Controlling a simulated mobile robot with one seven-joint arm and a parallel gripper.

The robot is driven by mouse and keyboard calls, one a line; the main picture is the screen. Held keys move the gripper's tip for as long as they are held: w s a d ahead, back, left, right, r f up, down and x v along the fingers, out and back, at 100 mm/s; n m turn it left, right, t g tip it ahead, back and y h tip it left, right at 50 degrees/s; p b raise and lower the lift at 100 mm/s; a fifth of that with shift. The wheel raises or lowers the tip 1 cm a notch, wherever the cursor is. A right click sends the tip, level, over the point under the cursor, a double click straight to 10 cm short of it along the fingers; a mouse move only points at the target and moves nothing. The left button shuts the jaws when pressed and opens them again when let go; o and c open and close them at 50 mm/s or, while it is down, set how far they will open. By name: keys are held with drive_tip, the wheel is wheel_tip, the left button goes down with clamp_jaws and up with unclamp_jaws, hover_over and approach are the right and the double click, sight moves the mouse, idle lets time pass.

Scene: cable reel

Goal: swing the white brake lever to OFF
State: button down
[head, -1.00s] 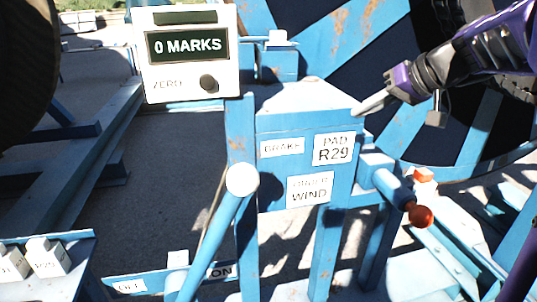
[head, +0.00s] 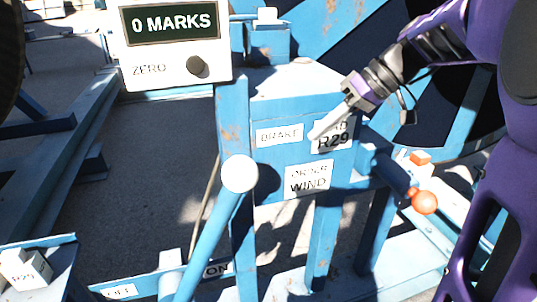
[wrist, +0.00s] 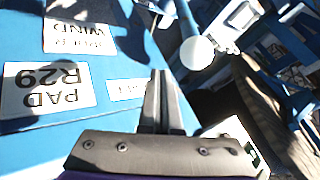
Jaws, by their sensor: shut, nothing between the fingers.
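The brake lever is a blue bar with a white ball knob (head: 239,174), leaning up to the right in the head view. Its lower part crosses the bar between the OFF label (head: 120,291) and the ON label (head: 217,268); its foot is out of frame. The white knob (wrist: 197,52) also shows in the wrist view, ahead and right of the fingertips. My gripper (head: 318,132) is shut and empty, in front of the blue panel beside the PAD R29 label, above and right of the knob and apart from it. The closed fingers (wrist: 160,75) point forward in the wrist view.
A counter box (head: 172,45) reading 0 MARKS stands above and left of the lever. The blue panel has BRAKE (head: 279,135) and ORDER WIND (head: 309,179) labels. An orange ball handle (head: 425,202) juts out at right. Open ground lies left of the lever.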

drive_tip(key=a+f+b, duration=0.1)
drive_tip(key=a+f, duration=0.5)
drive_tip(key=a, duration=0.4)
drive_tip(key=shift+s+f+b, duration=0.2)
drive_tip(key=shift+f+b, duration=0.1)
drive_tip(key=shift+f, duration=0.1)
